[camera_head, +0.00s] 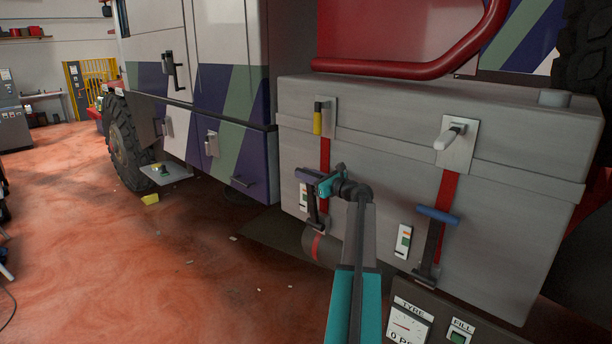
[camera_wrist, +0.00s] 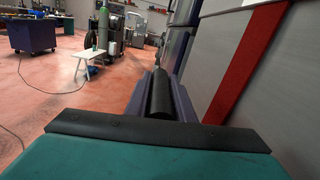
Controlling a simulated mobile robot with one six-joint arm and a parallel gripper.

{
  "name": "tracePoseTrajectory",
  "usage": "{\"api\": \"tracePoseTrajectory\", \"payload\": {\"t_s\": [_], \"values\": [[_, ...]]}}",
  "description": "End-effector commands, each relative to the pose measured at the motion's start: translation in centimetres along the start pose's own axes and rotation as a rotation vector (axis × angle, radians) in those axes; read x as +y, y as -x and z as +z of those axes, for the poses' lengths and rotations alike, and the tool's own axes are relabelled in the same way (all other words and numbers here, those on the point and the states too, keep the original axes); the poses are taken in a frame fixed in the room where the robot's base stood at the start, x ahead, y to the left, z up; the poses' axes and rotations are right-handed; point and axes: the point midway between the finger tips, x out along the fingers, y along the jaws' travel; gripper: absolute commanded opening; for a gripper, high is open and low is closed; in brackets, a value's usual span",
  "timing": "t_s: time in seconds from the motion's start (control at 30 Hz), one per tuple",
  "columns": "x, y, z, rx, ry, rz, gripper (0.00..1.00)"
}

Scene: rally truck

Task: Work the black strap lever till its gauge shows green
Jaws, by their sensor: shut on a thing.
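The strap lever (camera_head: 316,213) is a black lever at the foot of the left red strap, on the grey tank's front. My gripper (camera_head: 312,177) is at its upper end, with its purple fingers closed around the handle. In the wrist view the black handle (camera_wrist: 160,97) lies between the two fingers. The gauge (camera_head: 303,196) is a small white plate left of the lever. It is small and close to the lever, and I cannot tell its reading.
A second lever with a blue handle (camera_head: 438,215) sits on the right red strap, with its own gauge (camera_head: 403,241) beside it. A tyre and fill panel (camera_head: 408,322) stands low in front. A yellow-handled latch (camera_head: 318,118) is above the left strap. Open floor (camera_head: 80,240) lies left.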

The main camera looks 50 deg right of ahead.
Motion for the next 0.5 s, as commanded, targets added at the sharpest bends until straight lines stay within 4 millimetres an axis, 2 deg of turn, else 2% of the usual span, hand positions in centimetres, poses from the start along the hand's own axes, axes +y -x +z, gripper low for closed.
{"api": "tracePoseTrajectory", "payload": {"t_s": [0.1, 0.13, 0.23, 0.5], "values": [[-0.44, 0.30, -0.29, 0.004, 0.002, -0.008, 0.00], [-0.45, 0.31, -0.29, 0.004, 0.002, -0.008, 0.23], [-0.42, 0.29, -0.24, 0.003, 0.001, -0.007, 0.40], [-0.27, 0.22, -0.08, 0.001, 0.000, -0.003, 0.40]]}}
